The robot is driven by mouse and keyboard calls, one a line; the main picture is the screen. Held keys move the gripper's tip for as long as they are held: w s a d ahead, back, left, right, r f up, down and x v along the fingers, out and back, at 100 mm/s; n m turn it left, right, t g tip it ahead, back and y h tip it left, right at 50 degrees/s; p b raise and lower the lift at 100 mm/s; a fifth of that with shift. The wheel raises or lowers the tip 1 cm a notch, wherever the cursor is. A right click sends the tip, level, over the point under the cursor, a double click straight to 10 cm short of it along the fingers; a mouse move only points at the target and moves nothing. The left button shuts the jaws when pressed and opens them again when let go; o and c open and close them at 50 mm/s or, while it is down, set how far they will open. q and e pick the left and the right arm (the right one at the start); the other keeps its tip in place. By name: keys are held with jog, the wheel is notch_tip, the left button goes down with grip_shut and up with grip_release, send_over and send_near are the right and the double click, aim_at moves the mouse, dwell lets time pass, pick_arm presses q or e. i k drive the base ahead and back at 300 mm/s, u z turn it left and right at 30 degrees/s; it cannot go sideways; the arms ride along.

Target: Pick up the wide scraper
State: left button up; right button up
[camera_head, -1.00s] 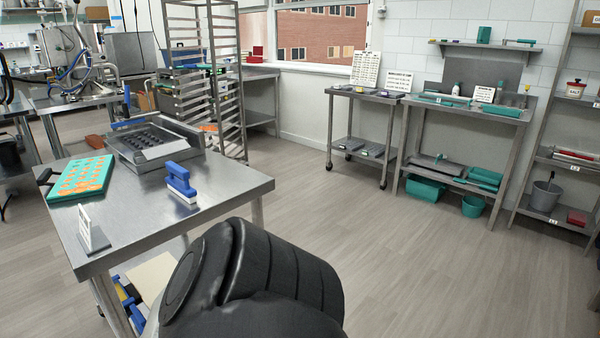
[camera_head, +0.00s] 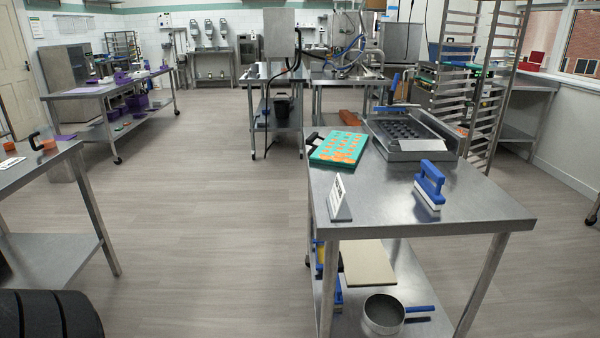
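I cannot clearly tell which tool is the wide scraper. A blue-handled tool (camera_head: 391,97) stands at the far left of the metal mould frame (camera_head: 408,147), with a wide blue bar low across it. A second blue-handled tool (camera_head: 431,185) with a white lower edge, perhaps a brush, stands on the steel table (camera_head: 450,211) in front of the frame. More blue and yellow handles (camera_head: 337,293) show partly on the table's lower shelf.
A teal tray with orange pieces (camera_head: 339,148) and a white sign (camera_head: 339,196) share the tabletop. A pan (camera_head: 385,313) and a beige board (camera_head: 368,270) lie below. Another steel table (camera_head: 35,165) stands left, a rack (camera_head: 470,80) behind right. Floor between the tables is clear.

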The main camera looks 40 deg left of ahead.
aim_at(432, 195)
jog(key=u, duration=1.35)
jog(key=i, duration=0.4)
jog(key=z, duration=0.05)
